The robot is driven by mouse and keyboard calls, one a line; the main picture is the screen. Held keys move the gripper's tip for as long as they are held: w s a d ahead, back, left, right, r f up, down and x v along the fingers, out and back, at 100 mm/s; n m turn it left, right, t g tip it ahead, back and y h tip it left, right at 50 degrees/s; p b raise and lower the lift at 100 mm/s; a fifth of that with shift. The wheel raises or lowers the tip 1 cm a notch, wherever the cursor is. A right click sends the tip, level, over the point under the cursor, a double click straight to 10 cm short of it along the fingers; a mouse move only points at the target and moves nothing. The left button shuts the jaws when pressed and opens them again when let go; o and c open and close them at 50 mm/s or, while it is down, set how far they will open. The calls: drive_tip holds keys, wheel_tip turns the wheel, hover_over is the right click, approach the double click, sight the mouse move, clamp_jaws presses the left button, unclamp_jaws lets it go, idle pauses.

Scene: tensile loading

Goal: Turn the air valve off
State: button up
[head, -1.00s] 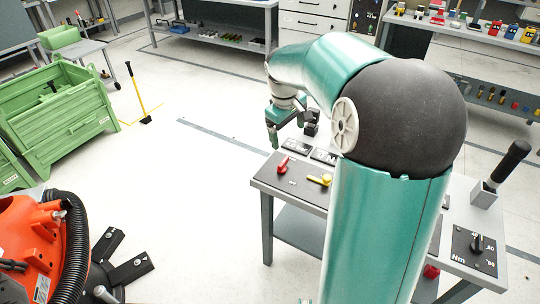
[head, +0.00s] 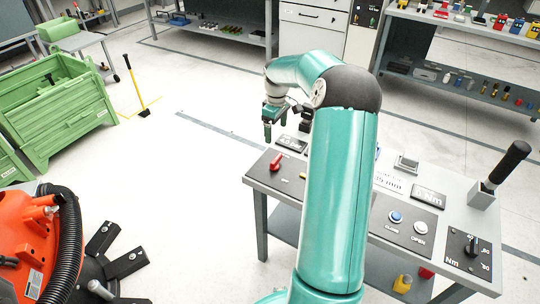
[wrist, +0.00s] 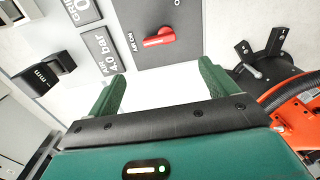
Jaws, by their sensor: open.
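The air valve has a red lever handle (head: 275,162) on a dark panel at the left end of the workbench. In the wrist view the red handle (wrist: 159,38) lies beside a small label that appears to read "AIR ON". My gripper (head: 275,130) hangs over the far left part of the bench, beyond the red handle. In the wrist view my gripper (wrist: 162,76) has its two green fingers wide apart with nothing between them. The handle lies past the fingertips, apart from them.
An orange machine with a black hose (head: 68,245) stands at left. Green crates (head: 60,105) stand farther back.

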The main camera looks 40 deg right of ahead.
sight(277, 158)
drive_tip(key=f, duration=1.3)
drive_tip(key=shift+s+d+f, duration=0.1)
drive_tip(key=shift+s+f, duration=0.1)
drive_tip(key=shift+f, duration=0.05)
drive_tip(key=c, duration=1)
